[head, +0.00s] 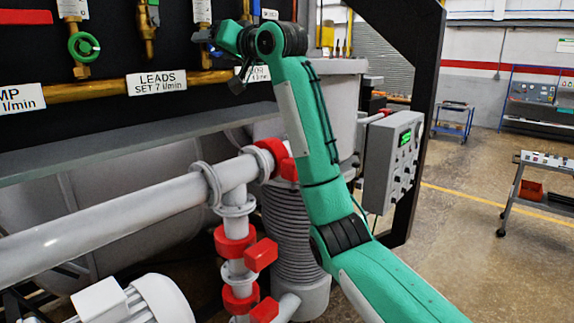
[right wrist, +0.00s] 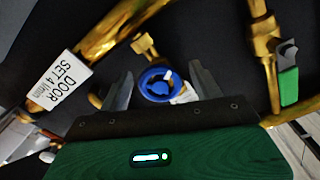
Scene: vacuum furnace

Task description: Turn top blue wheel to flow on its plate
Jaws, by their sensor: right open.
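The blue wheel (right wrist: 155,82) shows in the right wrist view, on a brass valve stem in front of the dark panel. My right gripper (right wrist: 162,88) is open, with one finger on each side of the wheel. I cannot tell whether the fingers touch it. The white plate (right wrist: 58,83) reading DOOR SET 4 l/min is left of the wheel, turned on its side in this view. In the head view my right gripper (head: 217,40) is up at the panel and mostly hides the wheel there. My left gripper is not in view.
A brass pipe (head: 185,83) runs along the panel, with the LEADS plate (head: 157,82) and a green wheel (head: 84,47) to the left. A green-handled valve (right wrist: 289,85) is right of my gripper in the wrist view. A grey control box (head: 392,160) stands right of my arm.

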